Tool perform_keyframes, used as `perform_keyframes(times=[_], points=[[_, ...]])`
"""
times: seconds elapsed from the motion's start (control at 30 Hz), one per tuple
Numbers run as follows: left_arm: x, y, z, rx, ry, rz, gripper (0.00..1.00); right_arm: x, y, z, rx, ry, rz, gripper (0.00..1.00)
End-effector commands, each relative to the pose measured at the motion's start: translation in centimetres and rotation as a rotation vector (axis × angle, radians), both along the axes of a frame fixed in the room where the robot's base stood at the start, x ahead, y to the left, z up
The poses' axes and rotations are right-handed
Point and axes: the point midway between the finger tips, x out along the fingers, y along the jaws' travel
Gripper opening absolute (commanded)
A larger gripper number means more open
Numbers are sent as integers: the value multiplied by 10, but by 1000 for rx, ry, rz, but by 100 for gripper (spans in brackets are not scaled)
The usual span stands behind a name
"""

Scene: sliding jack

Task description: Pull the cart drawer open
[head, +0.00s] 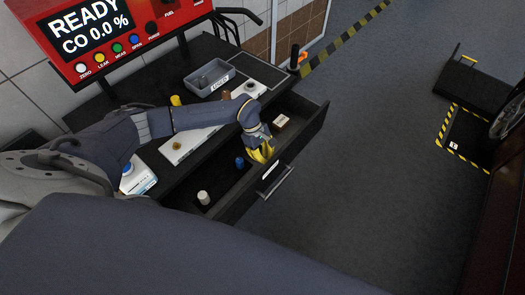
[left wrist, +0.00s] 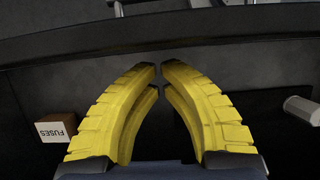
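The black cart drawer (head: 312,129) stands out from the cart, open, with its inside showing. Its front panel also crosses the upper part of the left wrist view (left wrist: 60,48). The drawer handle (head: 275,183) is on the outer side of that panel. My left gripper (head: 264,157) has yellow fingers and is over the drawer, on the inner side of the front panel. In the left wrist view its fingertips (left wrist: 160,68) come together almost touching, with nothing seen between them. The gripper is apart from the handle. My right gripper is not in view.
In the drawer are a fuses box (head: 281,119), a blue item (head: 239,162) and a white cylinder (head: 203,197).

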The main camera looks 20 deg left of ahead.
Motion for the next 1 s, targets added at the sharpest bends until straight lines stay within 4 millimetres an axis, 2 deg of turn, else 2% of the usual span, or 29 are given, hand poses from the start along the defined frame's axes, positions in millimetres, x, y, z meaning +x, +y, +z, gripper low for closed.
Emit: perform_keyframes(times=[0.23,0.67,0.77,1.0], points=[[-1,-6,-14,-1,0,0,0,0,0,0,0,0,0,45],[-2,-8,-15,-1,0,-1,0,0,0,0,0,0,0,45],[-5,-23,-15,-1,-2,-5,0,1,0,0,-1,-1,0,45],[-18,-73,-14,-2,-1,-5,0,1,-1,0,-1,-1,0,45]])
